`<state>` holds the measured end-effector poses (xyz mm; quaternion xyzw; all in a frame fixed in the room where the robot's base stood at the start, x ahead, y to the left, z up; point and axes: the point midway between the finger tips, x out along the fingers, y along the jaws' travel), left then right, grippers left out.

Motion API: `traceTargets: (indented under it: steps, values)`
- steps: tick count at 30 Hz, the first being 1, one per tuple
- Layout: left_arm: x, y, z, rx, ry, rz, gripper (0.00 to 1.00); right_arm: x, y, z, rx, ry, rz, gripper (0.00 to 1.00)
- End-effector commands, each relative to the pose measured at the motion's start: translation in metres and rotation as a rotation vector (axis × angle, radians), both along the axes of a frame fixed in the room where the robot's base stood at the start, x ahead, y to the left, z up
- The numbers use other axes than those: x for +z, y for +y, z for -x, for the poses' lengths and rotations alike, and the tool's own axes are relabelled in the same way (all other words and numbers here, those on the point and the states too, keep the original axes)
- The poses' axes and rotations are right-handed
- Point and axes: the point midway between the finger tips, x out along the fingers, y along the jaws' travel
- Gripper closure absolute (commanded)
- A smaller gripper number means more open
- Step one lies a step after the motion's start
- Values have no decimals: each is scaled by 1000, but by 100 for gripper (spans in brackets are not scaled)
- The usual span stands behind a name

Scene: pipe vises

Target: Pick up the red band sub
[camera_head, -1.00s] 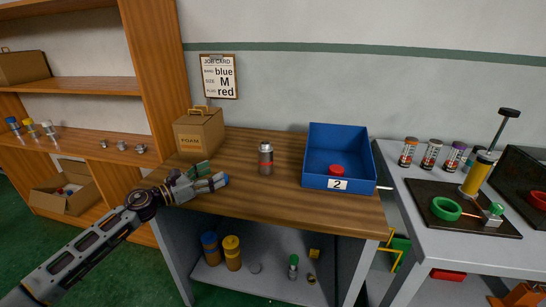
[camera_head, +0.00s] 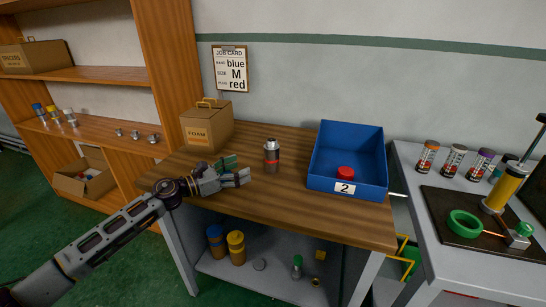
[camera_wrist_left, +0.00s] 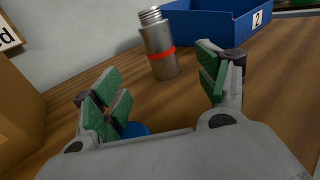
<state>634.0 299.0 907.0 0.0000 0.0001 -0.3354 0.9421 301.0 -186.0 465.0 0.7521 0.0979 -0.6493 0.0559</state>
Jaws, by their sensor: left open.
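The red band sub (camera_head: 271,159) is a grey metal cylinder with a red band and a narrower threaded top. It stands upright on the wooden bench, and in the left wrist view (camera_wrist_left: 159,51) it is just beyond my fingers. My left gripper (camera_head: 239,170) is open and empty, low over the bench to the left of the sub and apart from it. In the left wrist view its green-padded fingers (camera_wrist_left: 160,75) are spread, with the sub roughly between their directions. My right gripper is out of view.
A blue bin (camera_head: 350,186) labelled 2, holding a red piece (camera_head: 345,173), is right of the sub. A FOAM box (camera_head: 207,126) stands behind my left gripper. A small blue thing (camera_wrist_left: 133,128) shows between the fingers, unclear. A job card (camera_head: 230,70) hangs behind.

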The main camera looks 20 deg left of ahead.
Motion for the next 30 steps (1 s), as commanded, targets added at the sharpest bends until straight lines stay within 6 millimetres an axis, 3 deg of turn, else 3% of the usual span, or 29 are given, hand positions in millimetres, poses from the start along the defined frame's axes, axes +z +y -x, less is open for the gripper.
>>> traceTargets:
  steps: [11,30]
  values:
    - [1,-2,-3,0,-1,1,26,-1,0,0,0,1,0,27]
    - [1,-21,-28,1,-2,0,26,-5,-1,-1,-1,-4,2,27]
